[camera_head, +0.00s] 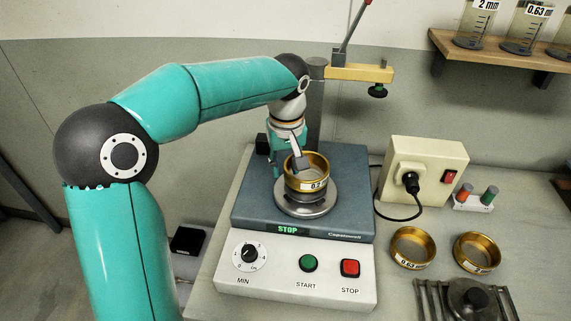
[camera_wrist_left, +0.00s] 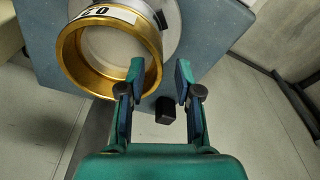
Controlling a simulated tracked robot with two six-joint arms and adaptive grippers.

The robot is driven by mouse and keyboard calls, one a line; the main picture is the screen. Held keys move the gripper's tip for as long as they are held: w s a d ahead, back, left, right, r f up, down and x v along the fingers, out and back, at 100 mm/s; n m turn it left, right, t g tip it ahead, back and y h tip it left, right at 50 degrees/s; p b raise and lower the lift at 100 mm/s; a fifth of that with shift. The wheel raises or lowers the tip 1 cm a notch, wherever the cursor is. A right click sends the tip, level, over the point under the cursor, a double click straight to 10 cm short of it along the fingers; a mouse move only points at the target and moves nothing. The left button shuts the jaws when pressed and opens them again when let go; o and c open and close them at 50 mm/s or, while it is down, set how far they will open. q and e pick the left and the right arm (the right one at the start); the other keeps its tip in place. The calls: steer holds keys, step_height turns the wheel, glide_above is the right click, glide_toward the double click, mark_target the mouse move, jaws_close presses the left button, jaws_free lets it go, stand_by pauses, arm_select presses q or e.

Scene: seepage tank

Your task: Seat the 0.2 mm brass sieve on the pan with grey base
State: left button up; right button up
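The brass sieve (camera_head: 306,185), with a label starting "0.2", is upright over the round grey metal base (camera_head: 306,208) on the shaker. It appears to rest there; its underside contact is hidden. My left gripper (camera_head: 297,155) is at the sieve's back left rim. In the left wrist view the sieve (camera_wrist_left: 82,77) is at upper left. The left gripper's (camera_wrist_left: 160,75) fingers are apart, one overlapping the brass rim and the other outside it, with a visible gap. My right gripper is not in view.
The shaker (camera_head: 345,222) reads STOP and has a knob and two buttons. A cream socket box (camera_head: 425,165) with a cable stands behind. A post with a yellow arm (camera_head: 358,73) rises behind the shaker.

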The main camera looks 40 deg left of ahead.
arm_select(q)
step_height(320, 180, up, 12)
steer(key=d, duration=0.1)
steer(key=shift+s, duration=0.45)
steer(key=shift+f, duration=0.15)
stand_by(0.5)
